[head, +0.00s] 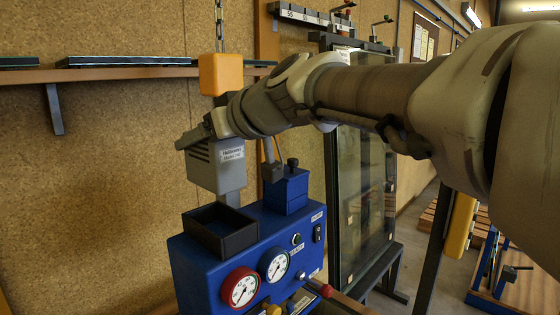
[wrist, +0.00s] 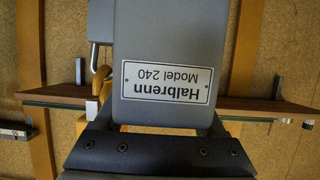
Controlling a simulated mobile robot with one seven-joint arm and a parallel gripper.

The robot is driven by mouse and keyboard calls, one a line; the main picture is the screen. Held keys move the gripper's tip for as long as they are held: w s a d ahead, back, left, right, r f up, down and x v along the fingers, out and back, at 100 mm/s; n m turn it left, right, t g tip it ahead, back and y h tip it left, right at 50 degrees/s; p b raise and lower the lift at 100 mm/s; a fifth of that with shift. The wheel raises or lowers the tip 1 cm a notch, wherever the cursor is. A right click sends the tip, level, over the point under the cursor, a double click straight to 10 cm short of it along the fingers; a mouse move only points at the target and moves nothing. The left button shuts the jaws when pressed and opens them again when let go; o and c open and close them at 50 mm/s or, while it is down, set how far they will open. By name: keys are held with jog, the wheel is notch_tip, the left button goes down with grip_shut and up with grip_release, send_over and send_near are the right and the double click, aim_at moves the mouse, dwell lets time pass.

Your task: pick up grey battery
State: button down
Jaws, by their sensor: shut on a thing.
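The grey battery (head: 232,172) is a grey block with a white label reading "Halbrenn Model 240". In the head view it is upright above the blue unit, just behind the black open tray (head: 220,232). I cannot tell whether its lower end touches the unit. In the wrist view the battery (wrist: 165,35) fills the middle, its label upside down. My gripper (wrist: 155,135) is shut on it at the bottom of that view. In the head view my gripper is at the battery's upper part, and its fingertips are hard to make out.
An orange block (head: 220,73) hangs from a chain behind my wrist. A shelf (head: 130,73) runs along the wall. A glass frame (head: 360,190) stands right.

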notch_tip(320, 180, up, 18)
jog(key=p, duration=0.3)
jog(key=shift+p, duration=0.4)
